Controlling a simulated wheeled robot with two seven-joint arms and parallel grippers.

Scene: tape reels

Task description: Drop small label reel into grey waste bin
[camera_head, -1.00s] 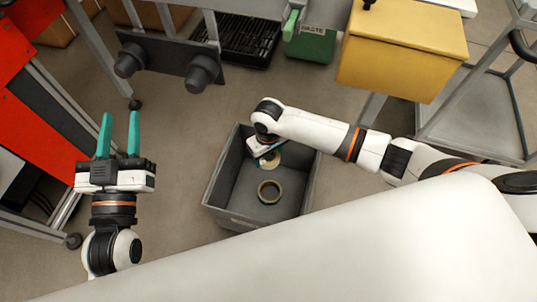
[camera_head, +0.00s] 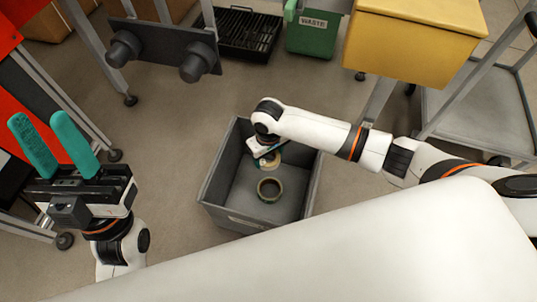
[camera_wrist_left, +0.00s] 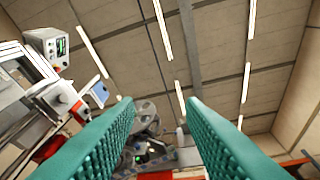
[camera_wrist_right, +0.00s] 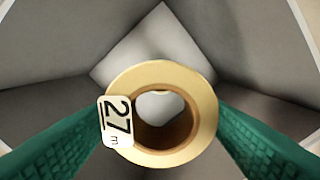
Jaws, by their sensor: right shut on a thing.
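A small cream label reel (camera_wrist_right: 205,110) with a tag reading "27 m" is held between the green fingers of my right gripper (camera_head: 263,156). In the head view, the reel (camera_head: 273,159) shows partly beneath that gripper. The gripper reaches down inside the grey bin (camera_head: 222,165), near its back wall, and the bin's walls surround the reel in the right wrist view. The reel's height above the bin floor is hard to tell. My left gripper (camera_head: 40,120) is open and empty at the far left, fingers pointing up, away from the bin.
A darker reel (camera_head: 269,189) lies on the bin floor in front of the held one. A green bin marked "WASTE" (camera_head: 312,40) and a black crate (camera_head: 246,34) stand at the back. A yellow box (camera_head: 415,40) is behind my right arm. Floor left of the grey bin is clear.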

